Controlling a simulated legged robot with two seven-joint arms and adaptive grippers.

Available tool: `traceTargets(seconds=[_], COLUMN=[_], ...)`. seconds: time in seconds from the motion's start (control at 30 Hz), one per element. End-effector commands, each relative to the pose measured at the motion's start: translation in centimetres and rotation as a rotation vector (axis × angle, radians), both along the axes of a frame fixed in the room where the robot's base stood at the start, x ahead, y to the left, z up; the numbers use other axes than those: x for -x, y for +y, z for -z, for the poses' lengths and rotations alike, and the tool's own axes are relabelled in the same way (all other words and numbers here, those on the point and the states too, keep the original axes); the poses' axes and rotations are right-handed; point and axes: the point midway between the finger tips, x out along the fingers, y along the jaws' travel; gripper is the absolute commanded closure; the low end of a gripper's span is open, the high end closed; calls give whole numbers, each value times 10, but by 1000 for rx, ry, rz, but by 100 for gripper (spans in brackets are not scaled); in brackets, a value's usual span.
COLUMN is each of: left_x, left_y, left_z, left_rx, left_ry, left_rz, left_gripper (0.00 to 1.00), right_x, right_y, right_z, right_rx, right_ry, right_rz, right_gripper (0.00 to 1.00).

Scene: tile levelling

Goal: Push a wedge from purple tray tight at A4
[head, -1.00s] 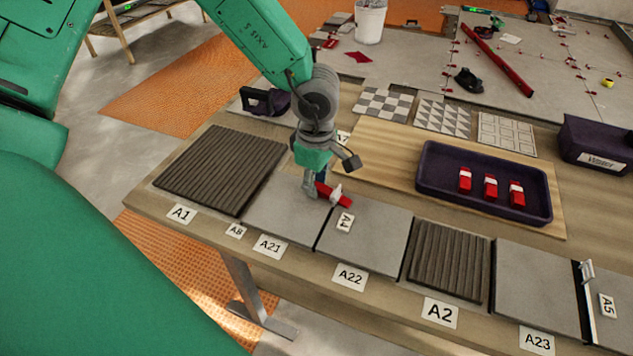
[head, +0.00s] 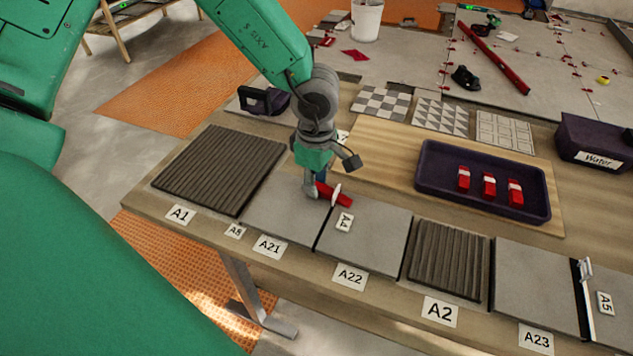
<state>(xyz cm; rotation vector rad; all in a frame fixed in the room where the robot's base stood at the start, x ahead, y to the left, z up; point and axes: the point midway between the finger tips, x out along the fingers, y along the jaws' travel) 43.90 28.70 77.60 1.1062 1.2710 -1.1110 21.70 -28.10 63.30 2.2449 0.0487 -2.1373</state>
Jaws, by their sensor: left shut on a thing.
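My left gripper (head: 318,190) is shut on a red wedge (head: 338,196). The wedge lies at the far end of the joint between two grey tiles, behind the A4 label (head: 344,222). A white clip (head: 335,194) stands upright at that joint, against the wedge; how far the wedge is inside it I cannot tell. The gripper fingers partly hide the wedge's left end. The purple tray (head: 438,199) on the right holds three red wedges (head: 489,185) with white bands. My right gripper is not in view.
Ribbed dark panels lie at A1 (head: 219,169) and A2 (head: 447,262). Another white clip (head: 586,270) stands at the A5 joint. A dark Water box (head: 590,140) stands at the far right. Patterned tiles (head: 441,115) lie behind the wooden board (head: 390,160).

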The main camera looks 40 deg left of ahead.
Motion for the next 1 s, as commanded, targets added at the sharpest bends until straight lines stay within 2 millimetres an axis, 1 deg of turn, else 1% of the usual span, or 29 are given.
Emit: traceTargets(seconds=[0.17,0.2,0.27,0.57,0.67,0.77,1.0], left_x=[-1,-1,-1,-1,-1,-2,-3], left_y=[0,0,0,0,0,0,1], left_z=[-1,-1,-1,-1,-6,-19,-70], left_rx=[1,1,1,0,2,1,3], left_ry=[-3,-3,-3,-1,-3,-4,-6], left_rz=[-1,-1,-1,-1,-2,-3,-2], left_gripper=[100,78,57,57,57,57,57], right_x=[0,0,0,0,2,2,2], right_y=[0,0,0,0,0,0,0], right_z=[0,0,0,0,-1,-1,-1], right_rx=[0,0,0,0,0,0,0], right_ry=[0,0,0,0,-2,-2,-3], right_rz=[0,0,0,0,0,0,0], right_gripper=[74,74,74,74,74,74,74])
